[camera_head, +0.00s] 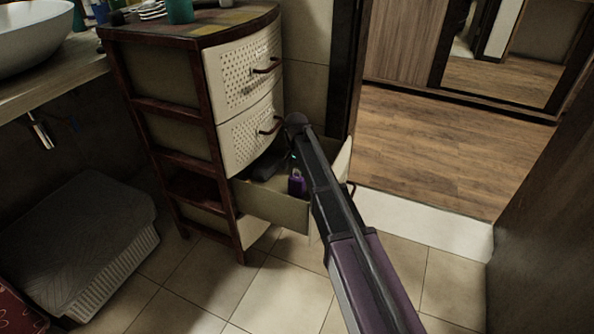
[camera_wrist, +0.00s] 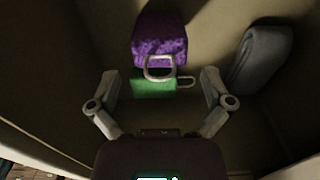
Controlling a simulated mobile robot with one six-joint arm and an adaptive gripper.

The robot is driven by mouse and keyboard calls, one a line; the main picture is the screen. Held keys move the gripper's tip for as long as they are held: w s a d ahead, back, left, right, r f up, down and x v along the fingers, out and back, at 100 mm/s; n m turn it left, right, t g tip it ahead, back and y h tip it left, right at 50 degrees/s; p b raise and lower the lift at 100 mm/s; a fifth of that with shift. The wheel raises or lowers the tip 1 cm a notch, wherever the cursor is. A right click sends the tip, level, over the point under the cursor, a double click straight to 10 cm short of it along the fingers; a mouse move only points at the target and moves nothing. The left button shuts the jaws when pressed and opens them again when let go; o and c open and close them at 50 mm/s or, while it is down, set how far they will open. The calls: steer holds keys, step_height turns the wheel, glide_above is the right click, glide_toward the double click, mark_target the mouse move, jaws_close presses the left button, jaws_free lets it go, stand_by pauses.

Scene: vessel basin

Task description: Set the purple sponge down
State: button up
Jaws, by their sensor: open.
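The purple sponge (camera_head: 297,185) is inside the open drawer (camera_head: 268,206), near my arm. In the wrist view the sponge (camera_wrist: 158,38) lies ahead of my gripper (camera_wrist: 160,80), with a green part or piece (camera_wrist: 155,85) at its near end. A pale ring-shaped loop shows where purple and green meet. My gripper's two fingers are spread wide, one to each side of the green part, with a visible gap on both sides. In the head view my arm hides most of the gripper.
A dark grey folded item (camera_wrist: 262,58) lies in the drawer to the right of the sponge. The drawer belongs to a cabinet (camera_head: 243,72) with closed drawers above. A lidded basket (camera_head: 85,240) stands on the floor at left. A doorway opens behind my arm.

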steer(key=shift+r+p, duration=3.4)
steer(key=shift+r, duration=0.3)
steer(key=s+d+n, duration=0.4)
steer(key=s+d, duration=1.9)
steer(key=s, duration=0.3)
steer(key=shift+d, duration=0.2)
steer(key=shift+c, duration=0.2)
